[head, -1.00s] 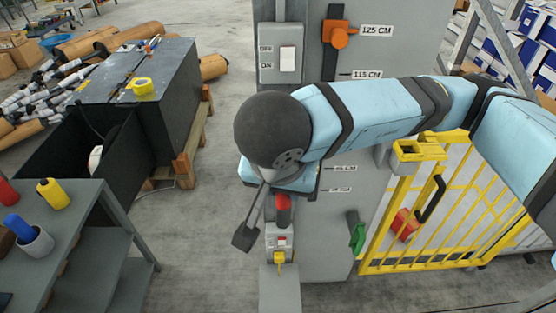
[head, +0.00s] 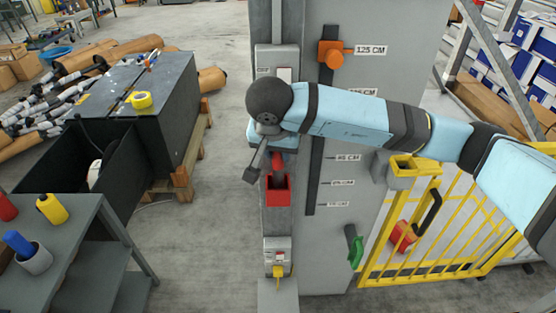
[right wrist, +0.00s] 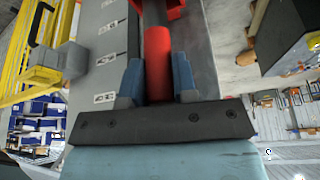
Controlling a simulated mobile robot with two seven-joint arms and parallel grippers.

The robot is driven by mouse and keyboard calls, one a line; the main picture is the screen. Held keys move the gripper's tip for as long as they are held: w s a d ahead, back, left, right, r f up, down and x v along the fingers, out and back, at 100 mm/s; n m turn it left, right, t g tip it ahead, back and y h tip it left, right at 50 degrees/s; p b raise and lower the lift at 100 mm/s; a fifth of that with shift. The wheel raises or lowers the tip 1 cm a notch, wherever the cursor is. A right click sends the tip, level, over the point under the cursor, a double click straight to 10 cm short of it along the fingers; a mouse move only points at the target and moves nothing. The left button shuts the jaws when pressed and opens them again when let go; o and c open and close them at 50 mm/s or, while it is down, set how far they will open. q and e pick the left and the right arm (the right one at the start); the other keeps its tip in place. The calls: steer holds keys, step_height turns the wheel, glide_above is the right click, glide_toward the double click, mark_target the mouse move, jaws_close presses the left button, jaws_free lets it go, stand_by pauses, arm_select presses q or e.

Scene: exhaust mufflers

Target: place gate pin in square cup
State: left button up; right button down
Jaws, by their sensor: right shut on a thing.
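A red cylinder, which I take as the gate pin (head: 277,161), hangs upright under my right gripper (head: 276,148). In the right wrist view the pin (right wrist: 158,60) sits between the two blue fingers, which are shut on it. A red square cup (head: 279,195) with a dark opening is on the narrow grey post, directly below the pin in the head view. Part of the red cup (right wrist: 174,10) shows beyond the pin in the wrist view. My left gripper is not in view.
A grey panel (head: 400,85) with height labels and an orange knob (head: 331,53) stands right of the post. A yellow gate (head: 430,240) with a yellow square fitting (head: 413,163) is further right. A grey bench (head: 70,213) is at left; floor between is clear.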

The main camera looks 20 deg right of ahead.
mark_target(278, 163)
step_height(278, 163, down, 3)
steer(key=shift+s+f, duration=0.1)
steer(key=shift+f, duration=0.05)
steer(key=shift+w+f, duration=0.25)
steer(key=shift+f, duration=0.2)
steer(key=c, duration=0.9)
jaws_free()
steer(key=shift+r, duration=0.1)
